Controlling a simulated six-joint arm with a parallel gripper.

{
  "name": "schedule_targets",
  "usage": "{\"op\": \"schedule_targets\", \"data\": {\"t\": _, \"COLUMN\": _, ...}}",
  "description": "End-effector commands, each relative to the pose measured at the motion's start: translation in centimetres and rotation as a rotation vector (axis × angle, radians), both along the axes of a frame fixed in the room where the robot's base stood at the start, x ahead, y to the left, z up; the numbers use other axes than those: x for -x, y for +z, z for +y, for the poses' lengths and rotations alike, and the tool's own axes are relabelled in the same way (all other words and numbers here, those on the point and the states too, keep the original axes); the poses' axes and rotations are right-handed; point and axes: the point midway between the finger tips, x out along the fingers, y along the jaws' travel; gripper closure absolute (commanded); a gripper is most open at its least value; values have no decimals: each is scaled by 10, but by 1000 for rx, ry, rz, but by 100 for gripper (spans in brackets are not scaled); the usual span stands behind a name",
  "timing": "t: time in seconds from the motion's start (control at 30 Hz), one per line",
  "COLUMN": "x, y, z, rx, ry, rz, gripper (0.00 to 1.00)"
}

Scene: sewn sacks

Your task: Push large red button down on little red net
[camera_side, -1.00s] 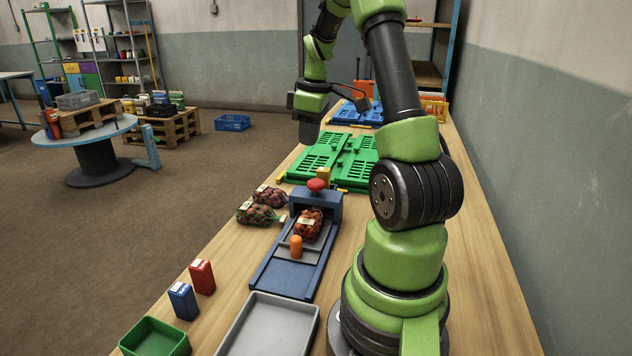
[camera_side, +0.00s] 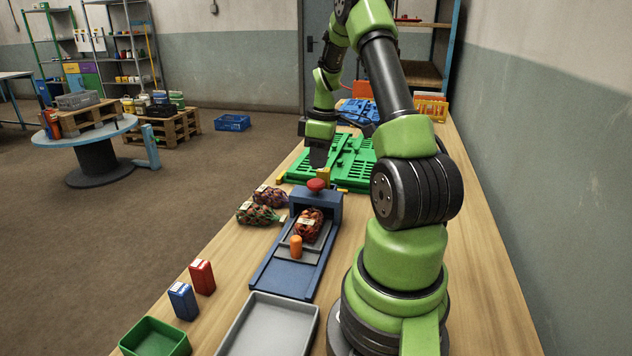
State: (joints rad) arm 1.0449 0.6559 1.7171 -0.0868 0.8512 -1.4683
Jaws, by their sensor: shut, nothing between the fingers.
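The large red button (camera_side: 317,184) is a round red knob on top of the blue press frame (camera_side: 328,204). A little red net sack (camera_side: 309,225) with a pale label lies on the grey plate of the blue device, in front of the frame. My gripper (camera_side: 319,158) points down, dark and shut, just above the button in the picture. A small gap seems to show between its tip and the button, but depth is hard to judge. Nothing shows between its fingers.
An orange peg (camera_side: 296,246) stands in front of the sack. Two more net sacks (camera_side: 257,213) (camera_side: 269,196) lie left of the device. Green crates (camera_side: 335,160) are behind it. A grey tray (camera_side: 250,344), green bin (camera_side: 155,338), and red and blue boxes (camera_side: 202,277) (camera_side: 183,300) are nearer.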

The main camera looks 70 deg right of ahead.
Motion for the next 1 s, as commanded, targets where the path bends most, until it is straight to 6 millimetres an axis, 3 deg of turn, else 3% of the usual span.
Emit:
{"op": "schedule_targets", "data": {"t": 0.23, "x": -3, "y": -25, "z": 1, "rx": -1, "ry": 0, "rz": 0, "gripper": 100}}
{"op": "schedule_targets", "data": {"t": 0.73, "x": -3, "y": -31, "z": 0, "rx": 1, "ry": 0, "rz": 0, "gripper": 100}}
{"op": "schedule_targets", "data": {"t": 1.0, "x": -3, "y": -51, "z": 0, "rx": 1, "ry": 0, "rz": 0, "gripper": 100}}
